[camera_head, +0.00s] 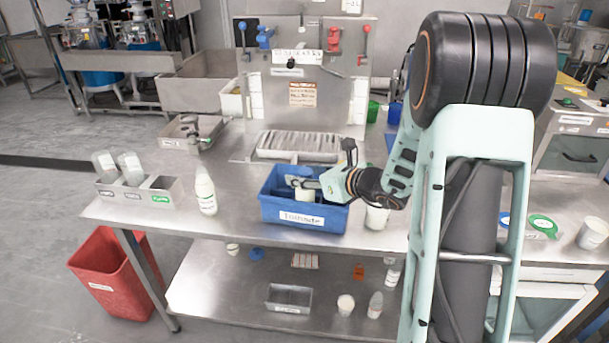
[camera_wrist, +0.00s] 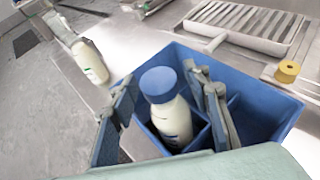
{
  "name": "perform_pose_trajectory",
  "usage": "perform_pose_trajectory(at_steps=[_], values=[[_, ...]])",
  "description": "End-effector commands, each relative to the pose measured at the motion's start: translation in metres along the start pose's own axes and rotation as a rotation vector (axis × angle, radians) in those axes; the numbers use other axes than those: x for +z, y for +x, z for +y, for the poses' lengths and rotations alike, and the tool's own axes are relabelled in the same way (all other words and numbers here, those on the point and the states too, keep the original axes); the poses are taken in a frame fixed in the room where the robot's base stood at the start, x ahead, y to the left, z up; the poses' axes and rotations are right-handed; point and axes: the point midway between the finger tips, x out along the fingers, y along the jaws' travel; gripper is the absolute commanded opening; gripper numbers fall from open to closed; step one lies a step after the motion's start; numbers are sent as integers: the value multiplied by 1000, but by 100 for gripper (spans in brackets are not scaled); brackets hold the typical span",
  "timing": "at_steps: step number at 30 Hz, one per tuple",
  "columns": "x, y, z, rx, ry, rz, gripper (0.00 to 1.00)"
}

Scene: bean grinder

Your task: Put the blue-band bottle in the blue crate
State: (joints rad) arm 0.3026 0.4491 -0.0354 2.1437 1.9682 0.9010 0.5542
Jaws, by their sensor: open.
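The blue-band bottle (camera_wrist: 172,117) is white with a blue cap and a dark mark low on its side. It stands roughly upright inside the blue crate (camera_head: 304,218), in a compartment beside the dividers; its base is hidden. In the wrist view the crate's rim (camera_wrist: 262,88) surrounds it. My gripper (camera_wrist: 160,78) is open, with one finger on each side of the bottle and a visible gap at the left finger. In the head view my gripper (camera_head: 303,182) reaches into the crate from the right, and only a white part of the bottle (camera_head: 306,195) shows.
A white bottle with a green band (camera_head: 206,192) stands left of the crate. A metal holder (camera_head: 140,192) is further left, and a white cup (camera_head: 377,216) is right of the crate. A slatted tray (camera_head: 298,145) lies behind. The table front is clear.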

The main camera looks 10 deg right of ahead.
Motion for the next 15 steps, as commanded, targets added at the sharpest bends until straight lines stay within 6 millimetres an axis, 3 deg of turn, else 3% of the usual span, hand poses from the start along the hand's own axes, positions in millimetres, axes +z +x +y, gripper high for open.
perform_pose_trajectory(at_steps=[8, 15], values=[[4, -4, -1, -1, 0, 0, 44], [4, -53, -2, -4, -1, -1, 44]])
